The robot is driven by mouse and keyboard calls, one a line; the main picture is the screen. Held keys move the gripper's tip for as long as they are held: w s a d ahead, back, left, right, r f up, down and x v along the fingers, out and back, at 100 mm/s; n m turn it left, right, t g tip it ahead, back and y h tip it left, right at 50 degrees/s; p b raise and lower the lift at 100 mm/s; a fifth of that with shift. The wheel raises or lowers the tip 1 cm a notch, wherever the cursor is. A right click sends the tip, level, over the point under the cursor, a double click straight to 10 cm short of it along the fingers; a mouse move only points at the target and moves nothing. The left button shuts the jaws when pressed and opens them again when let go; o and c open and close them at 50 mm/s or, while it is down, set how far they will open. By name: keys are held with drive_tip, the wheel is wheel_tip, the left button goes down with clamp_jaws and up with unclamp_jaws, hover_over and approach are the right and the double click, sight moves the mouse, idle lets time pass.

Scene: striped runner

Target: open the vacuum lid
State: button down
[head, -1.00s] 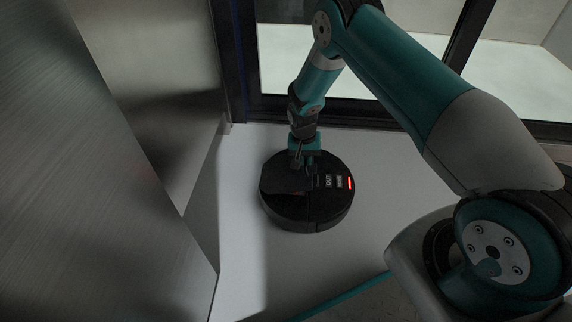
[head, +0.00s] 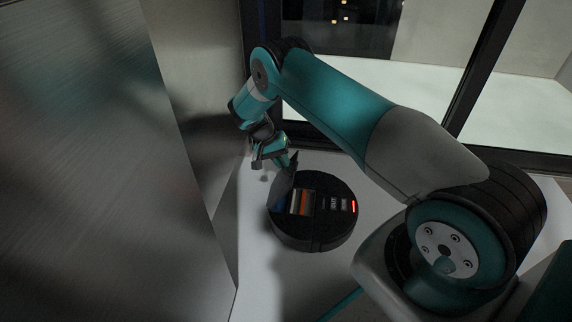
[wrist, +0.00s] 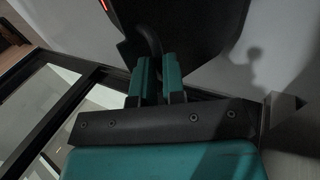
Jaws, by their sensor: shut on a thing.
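The round black robot vacuum (head: 325,236) lies on the light floor in the head view, with a red light strip on its right side. Its dark lid (head: 284,188) stands tilted up at the vacuum's left side, and a compartment with orange and grey parts (head: 303,203) shows beside it. My gripper (head: 292,163) is at the raised lid's upper part, coming from the back left. In the wrist view my gripper (wrist: 158,72) is shut on the lid's curved dark handle (wrist: 150,42); the dark lid (wrist: 195,25) fills the top middle.
A brushed metal panel (head: 90,160) stands close on the left. A dark-framed window (head: 440,85) is behind the vacuum. The floor in front of the vacuum is clear.

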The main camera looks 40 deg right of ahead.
drive_tip(key=shift+a, duration=0.15)
drive_tip(key=shift+d, duration=0.2)
drive_tip(key=shift+w, duration=0.1)
idle(0.8)
drive_tip(key=c, duration=1.2)
unclamp_jaws()
drive_tip(key=p+v, duration=0.5)
drive_tip(key=v, duration=0.7)
